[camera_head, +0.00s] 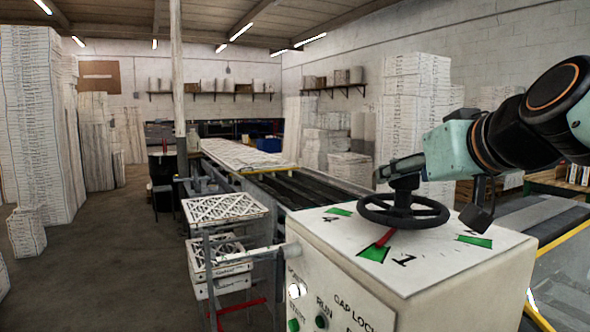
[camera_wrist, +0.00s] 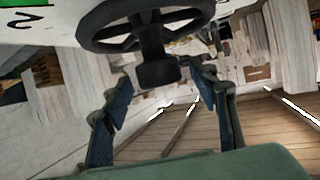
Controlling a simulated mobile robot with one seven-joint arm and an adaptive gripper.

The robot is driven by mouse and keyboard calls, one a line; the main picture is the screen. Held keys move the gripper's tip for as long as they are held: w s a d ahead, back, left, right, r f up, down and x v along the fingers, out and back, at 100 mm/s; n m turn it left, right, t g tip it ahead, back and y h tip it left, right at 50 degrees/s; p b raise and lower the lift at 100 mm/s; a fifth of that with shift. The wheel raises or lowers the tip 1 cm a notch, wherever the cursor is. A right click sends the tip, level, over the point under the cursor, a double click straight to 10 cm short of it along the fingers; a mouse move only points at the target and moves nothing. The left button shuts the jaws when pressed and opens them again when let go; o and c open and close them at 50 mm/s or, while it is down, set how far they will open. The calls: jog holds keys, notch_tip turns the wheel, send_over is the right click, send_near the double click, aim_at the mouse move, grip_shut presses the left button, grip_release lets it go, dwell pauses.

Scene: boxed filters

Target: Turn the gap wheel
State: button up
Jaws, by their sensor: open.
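The black spoked gap wheel (camera_head: 432,214) lies flat on top of a white control box (camera_head: 480,262). A red pointer (camera_head: 386,237) under it points toward a green patch (camera_head: 373,253) beside the number 1. My gripper (camera_head: 398,171) is at the wheel's raised centre post, above the rim. In the wrist view the wheel (camera_wrist: 100,18) fills the top, and its dark centre post (camera_wrist: 158,73) sticks out toward my fingers. My gripper (camera_wrist: 155,88) is open, one finger on each side of the post. Whether either finger touches it cannot be told.
More green patches and a number 4 mark the box top. The box front has a lit white button (camera_head: 297,290) and a knob (camera_head: 321,321). White crates (camera_head: 225,208) stand left of the box, and a conveyor (camera_head: 290,190) runs behind.

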jog(key=shift+x, duration=1)
jog(key=shift+c, duration=0.3)
grip_shut()
